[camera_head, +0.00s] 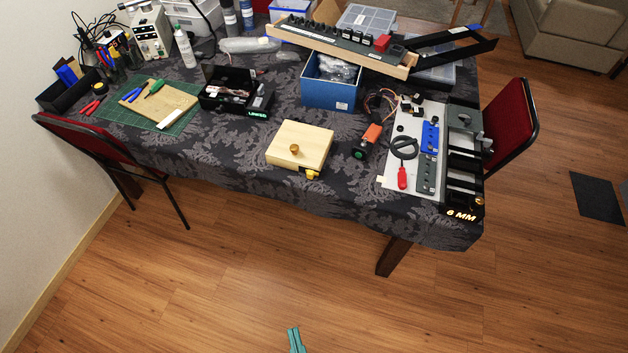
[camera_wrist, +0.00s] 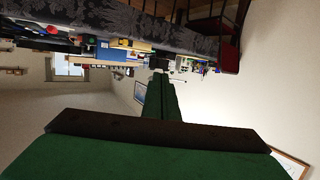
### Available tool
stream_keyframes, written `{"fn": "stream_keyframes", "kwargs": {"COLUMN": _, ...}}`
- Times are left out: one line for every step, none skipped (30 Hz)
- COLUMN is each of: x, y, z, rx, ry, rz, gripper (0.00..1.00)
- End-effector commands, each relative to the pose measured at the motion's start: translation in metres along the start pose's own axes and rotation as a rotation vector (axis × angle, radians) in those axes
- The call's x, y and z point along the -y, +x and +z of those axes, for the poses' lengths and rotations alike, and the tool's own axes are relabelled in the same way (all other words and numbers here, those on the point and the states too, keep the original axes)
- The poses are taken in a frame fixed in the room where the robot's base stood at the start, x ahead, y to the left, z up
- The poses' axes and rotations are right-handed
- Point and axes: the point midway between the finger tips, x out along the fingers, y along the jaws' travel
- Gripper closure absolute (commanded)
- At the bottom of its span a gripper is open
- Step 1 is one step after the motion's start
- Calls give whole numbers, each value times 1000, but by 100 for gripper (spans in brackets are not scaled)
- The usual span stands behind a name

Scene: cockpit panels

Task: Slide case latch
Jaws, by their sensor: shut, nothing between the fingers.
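A pale wooden case (camera_head: 300,145) with a round brass knob on its lid stands near the front edge of the cloth-covered table in the head view. A small brass-yellow latch (camera_head: 311,174) sits low on its front side, near the right corner; its exact position is too small to tell. My gripper (camera_head: 294,335) shows as a teal tip at the bottom of the head view, over the floor and well apart from the table. In the wrist view my green fingers (camera_wrist: 160,90) are shut together and empty.
The table (camera_head: 230,165) carries a black open box (camera_head: 235,92), a blue bin (camera_head: 330,93) and a panel (camera_head: 415,150) with a red screwdriver (camera_head: 402,178). A red chair (camera_head: 95,145) stands at the left, another (camera_head: 512,120) at the right. The wooden floor in front is clear.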

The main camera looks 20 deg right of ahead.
Motion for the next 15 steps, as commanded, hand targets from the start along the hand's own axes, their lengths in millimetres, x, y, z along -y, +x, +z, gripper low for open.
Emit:
{"fn": "stream_keyframes", "kwargs": {"x": 0, "y": 0, "z": 0, "rx": 1, "ry": 2, "rz": 0, "gripper": 100}}
{"fn": "stream_keyframes", "kwargs": {"x": 0, "y": 1, "z": 1, "rx": -1, "ry": 5, "rz": 1, "gripper": 100}}
{"fn": "stream_keyframes", "kwargs": {"x": -1, "y": 3, "z": 2, "rx": -4, "ry": 16, "rz": 5, "gripper": 100}}
{"fn": "stream_keyframes", "kwargs": {"x": -2, "y": 5, "z": 3, "rx": -7, "ry": 29, "rz": 8, "gripper": 100}}
{"fn": "stream_keyframes", "kwargs": {"x": -3, "y": 8, "z": 4, "rx": -11, "ry": 46, "rz": 13, "gripper": 100}}
{"fn": "stream_keyframes", "kwargs": {"x": -5, "y": 14, "z": 8, "rx": -18, "ry": 77, "rz": 26, "gripper": 100}}
{"fn": "stream_keyframes", "kwargs": {"x": -7, "y": 19, "z": 10, "rx": -24, "ry": 105, "rz": 35, "gripper": 100}}
{"fn": "stream_keyframes", "kwargs": {"x": -10, "y": 26, "z": 13, "rx": -33, "ry": 138, "rz": 45, "gripper": 100}}
{"fn": "stream_keyframes", "kwargs": {"x": -13, "y": 35, "z": 18, "rx": -45, "ry": 190, "rz": 57, "gripper": 100}}
{"fn": "stream_keyframes", "kwargs": {"x": -16, "y": 43, "z": 21, "rx": -56, "ry": 233, "rz": 66, "gripper": 100}}
{"fn": "stream_keyframes", "kwargs": {"x": -20, "y": 52, "z": 25, "rx": -67, "ry": 279, "rz": 75, "gripper": 100}}
{"fn": "stream_keyframes", "kwargs": {"x": -25, "y": 65, "z": 30, "rx": -83, "ry": 343, "rz": 88, "gripper": 100}}
{"fn": "stream_keyframes", "kwargs": {"x": -28, "y": 74, "z": 33, "rx": -96, "ry": 392, "rz": 98, "gripper": 100}}
{"fn": "stream_keyframes", "kwargs": {"x": -32, "y": 84, "z": 36, "rx": -108, "ry": 440, "rz": 106, "gripper": 100}}
{"fn": "stream_keyframes", "kwargs": {"x": -38, "y": 97, "z": 40, "rx": -125, "ry": 506, "rz": 116, "gripper": 100}}
